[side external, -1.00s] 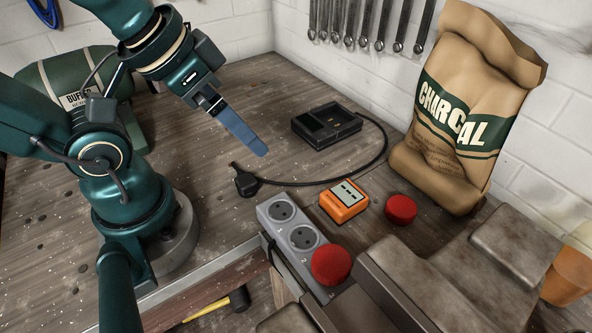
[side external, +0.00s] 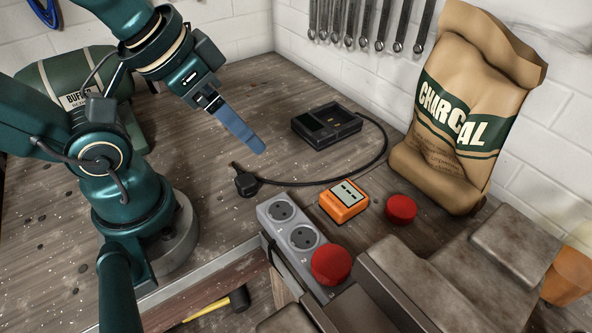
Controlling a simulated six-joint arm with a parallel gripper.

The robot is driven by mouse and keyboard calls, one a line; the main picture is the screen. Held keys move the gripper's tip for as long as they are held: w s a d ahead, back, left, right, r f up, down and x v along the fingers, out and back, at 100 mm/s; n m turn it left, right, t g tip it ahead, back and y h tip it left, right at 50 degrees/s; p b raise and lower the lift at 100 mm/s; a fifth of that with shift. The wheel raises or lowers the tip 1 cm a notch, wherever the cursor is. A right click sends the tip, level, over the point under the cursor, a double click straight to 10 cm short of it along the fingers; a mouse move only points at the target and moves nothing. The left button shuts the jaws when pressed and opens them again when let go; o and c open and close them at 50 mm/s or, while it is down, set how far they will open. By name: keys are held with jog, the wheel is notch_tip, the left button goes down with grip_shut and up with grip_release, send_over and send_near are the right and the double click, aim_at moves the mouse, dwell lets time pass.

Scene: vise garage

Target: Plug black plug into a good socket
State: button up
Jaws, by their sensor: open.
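The black plug (side external: 246,184) lies on the bench at the end of a black cable that runs to a black charger box (side external: 326,126). A grey power strip (side external: 272,236) lies at the bench edge, with two round sockets showing: the first (side external: 282,211) and the second (side external: 304,238), which has a "2" beside it. A red round cap (side external: 331,265) covers the strip further along; what is under it is hidden. My gripper (side external: 256,148) is open and empty, above the bench, up and slightly right of the plug. Its blue fingers overlap in this view.
An orange meter (side external: 344,201) and a second red cap (side external: 401,209) stand right of the strip. A grey metal vise (side external: 440,280) fills the lower right. A charcoal bag (side external: 458,120) leans at the wall. The bench left of the plug is clear.

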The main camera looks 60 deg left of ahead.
jog(key=g, duration=0.6)
send_over(246, 180)
jog(key=w, duration=0.1)
jog(key=f, duration=0.8)
jog(key=shift+w+d+f, duration=0.1)
jog(key=shift+w, duration=0.1)
jog(key=shift+s+f+g, duration=0.3)
jog(key=shift+f+g, duration=0.2)
jog(key=shift+f, duration=0.1)
jog(key=shift+s+f, duration=0.15)
jog(key=shift+f, duration=1.15)
jog(key=shift+s+f, duration=0.15)
jog(key=shift+f, duration=1.1)
